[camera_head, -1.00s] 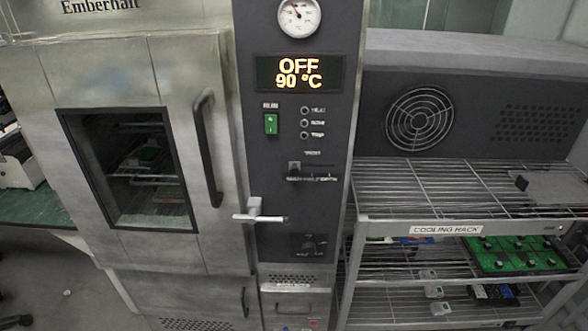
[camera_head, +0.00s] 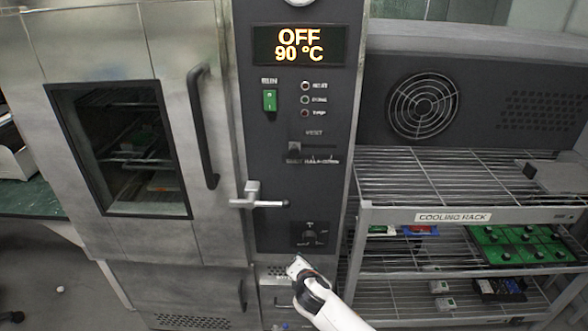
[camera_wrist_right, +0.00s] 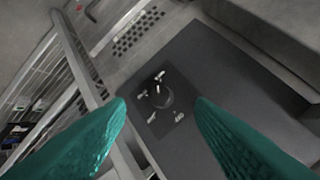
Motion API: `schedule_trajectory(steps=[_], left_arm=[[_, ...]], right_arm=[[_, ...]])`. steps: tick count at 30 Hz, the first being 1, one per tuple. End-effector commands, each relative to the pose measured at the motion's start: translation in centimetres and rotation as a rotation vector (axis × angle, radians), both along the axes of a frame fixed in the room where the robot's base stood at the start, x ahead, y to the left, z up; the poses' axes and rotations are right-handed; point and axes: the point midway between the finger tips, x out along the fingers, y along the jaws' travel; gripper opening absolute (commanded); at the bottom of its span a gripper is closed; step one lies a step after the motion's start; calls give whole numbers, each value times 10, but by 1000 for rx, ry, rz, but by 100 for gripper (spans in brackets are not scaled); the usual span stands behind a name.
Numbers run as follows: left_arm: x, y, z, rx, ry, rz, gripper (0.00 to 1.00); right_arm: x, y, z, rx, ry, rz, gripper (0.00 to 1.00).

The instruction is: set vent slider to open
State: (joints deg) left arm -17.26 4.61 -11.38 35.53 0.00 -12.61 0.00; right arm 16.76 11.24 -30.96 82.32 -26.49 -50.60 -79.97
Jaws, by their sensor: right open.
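The vent slider (camera_head: 295,149) is a small dark knob at the left end of its slot on the oven's dark control panel (camera_head: 275,200), under the label "VENT". My right gripper (camera_head: 298,266) is in front of the panel's lower part, below the rotary knob and well below the slider, touching neither. In the right wrist view its two teal fingers (camera_wrist_right: 160,115) are spread apart and empty, with the rotary knob (camera_wrist_right: 160,95) between and beyond them. The slider cannot be made out in the right wrist view. My left gripper is not in view.
The silver door latch handle (camera_head: 258,198) sticks out below the slider. The long dark door handle (camera_head: 203,125) stands to its left. The cooling rack (camera_head: 452,217) is close on the right, with wire shelves and green boards. The space before the slider is clear.

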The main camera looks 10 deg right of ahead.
Motion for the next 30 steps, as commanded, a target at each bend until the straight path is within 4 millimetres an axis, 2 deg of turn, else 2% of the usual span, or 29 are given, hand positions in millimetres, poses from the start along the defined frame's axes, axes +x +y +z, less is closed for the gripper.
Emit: schedule_trajectory(steps=[1, 3, 4, 6, 9, 10, 13, 17, 30], left_arm=[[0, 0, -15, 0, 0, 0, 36], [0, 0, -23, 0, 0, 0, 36], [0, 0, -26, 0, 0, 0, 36], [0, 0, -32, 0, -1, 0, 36], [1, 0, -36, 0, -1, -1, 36], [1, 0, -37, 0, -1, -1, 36], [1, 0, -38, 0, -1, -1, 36], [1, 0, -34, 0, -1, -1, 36], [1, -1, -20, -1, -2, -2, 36]], right_arm=[[21, 10, 52, -148, -92, 71, 49], [31, 18, 117, -353, -181, 130, 49], [32, 22, 142, -433, -214, 146, 49], [30, 28, 191, -590, -274, 165, 49], [21, 32, 239, -747, -327, 167, 49], [19, 33, 248, -779, -336, 165, 49], [14, 34, 266, -842, -352, 161, 49], [23, 32, 271, -856, -352, 160, 49], [102, 10, 271, -852, -349, 160, 49]])
